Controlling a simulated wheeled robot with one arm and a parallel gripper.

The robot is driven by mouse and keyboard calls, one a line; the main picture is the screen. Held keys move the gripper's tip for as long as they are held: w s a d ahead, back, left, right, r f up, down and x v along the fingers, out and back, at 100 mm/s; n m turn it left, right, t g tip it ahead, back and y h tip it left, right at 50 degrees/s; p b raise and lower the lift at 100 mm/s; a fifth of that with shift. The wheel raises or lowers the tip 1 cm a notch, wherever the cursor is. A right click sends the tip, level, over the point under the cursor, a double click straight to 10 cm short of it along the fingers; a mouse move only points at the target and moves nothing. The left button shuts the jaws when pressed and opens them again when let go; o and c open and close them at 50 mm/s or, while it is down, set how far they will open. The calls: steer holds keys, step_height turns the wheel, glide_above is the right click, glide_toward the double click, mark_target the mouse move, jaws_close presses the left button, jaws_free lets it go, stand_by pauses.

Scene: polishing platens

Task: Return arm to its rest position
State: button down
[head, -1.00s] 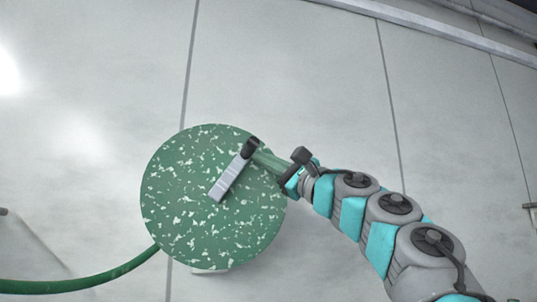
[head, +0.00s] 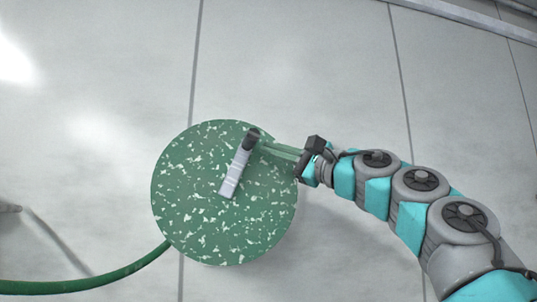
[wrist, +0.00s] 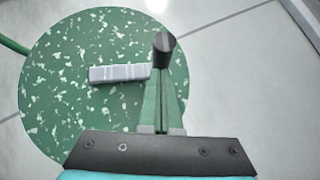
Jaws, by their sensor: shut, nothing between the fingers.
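The round green platen (head: 190,210) with pale flecks is at the middle of the head view. A silver-grey bar (head: 235,176) lies over it, with a dark round knob (head: 252,138) at its upper end. In the wrist view the bar (wrist: 117,73) runs left from the dark knob (wrist: 164,48). My gripper (head: 266,147) reaches in from the right over the platen's upper right edge. Its green fingers (wrist: 162,85) are together, with nothing held. Their tips are close to the knob; the knob partly hides them, and I cannot tell whether they touch.
A green hose (head: 90,284) leaves the platen at lower left. The pale tiled floor (head: 300,60) is open above and around the platen. A light rail (head: 450,14) crosses the upper right corner.

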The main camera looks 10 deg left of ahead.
steer(key=b+v, duration=0.4)
steer(key=v, duration=0.2)
steer(key=shift+d+f, duration=0.1)
steer(key=shift+d, duration=0.05)
